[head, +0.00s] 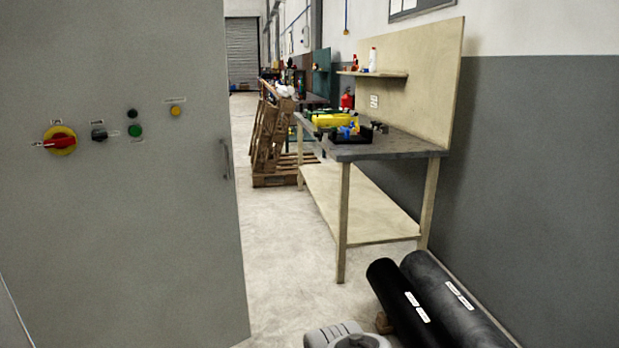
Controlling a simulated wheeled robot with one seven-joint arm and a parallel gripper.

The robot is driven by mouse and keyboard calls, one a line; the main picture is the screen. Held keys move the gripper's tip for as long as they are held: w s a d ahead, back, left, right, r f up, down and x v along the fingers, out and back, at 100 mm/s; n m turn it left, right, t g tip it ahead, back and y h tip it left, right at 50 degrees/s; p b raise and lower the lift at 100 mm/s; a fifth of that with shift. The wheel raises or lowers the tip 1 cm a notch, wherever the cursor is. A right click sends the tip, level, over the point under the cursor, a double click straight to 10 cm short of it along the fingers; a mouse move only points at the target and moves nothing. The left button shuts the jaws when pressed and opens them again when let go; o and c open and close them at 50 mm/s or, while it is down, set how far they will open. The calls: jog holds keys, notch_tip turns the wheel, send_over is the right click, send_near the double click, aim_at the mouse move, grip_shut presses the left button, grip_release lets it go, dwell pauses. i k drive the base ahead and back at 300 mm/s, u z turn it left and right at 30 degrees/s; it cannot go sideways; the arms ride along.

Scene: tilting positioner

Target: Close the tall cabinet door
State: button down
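The tall cabinet door (110,230) is a large flat grey panel that fills the left of the head view, close to me. Its handle (226,160) is a slim upright grey bar near the panel's right edge. A red and yellow rotary switch (60,141), a black knob, a green button and a yellow button sit on its face. The panel's top runs out of the picture. The cabinet's inside is not visible, and I cannot tell the door's opening angle from this view. My gripper is not in view.
A workbench (385,148) with tools and a tall back panel stands right of the door along the grey wall. Wooden pallets (270,135) lean beyond it. Black rolls (440,285) lie on the floor at the lower right. Bare floor (285,260) lies between door and bench.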

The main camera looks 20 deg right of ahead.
aim_at(112, 242)
jog(key=z, duration=0.3)
jog(key=i, duration=0.95)
jog(key=u, duration=1.25)
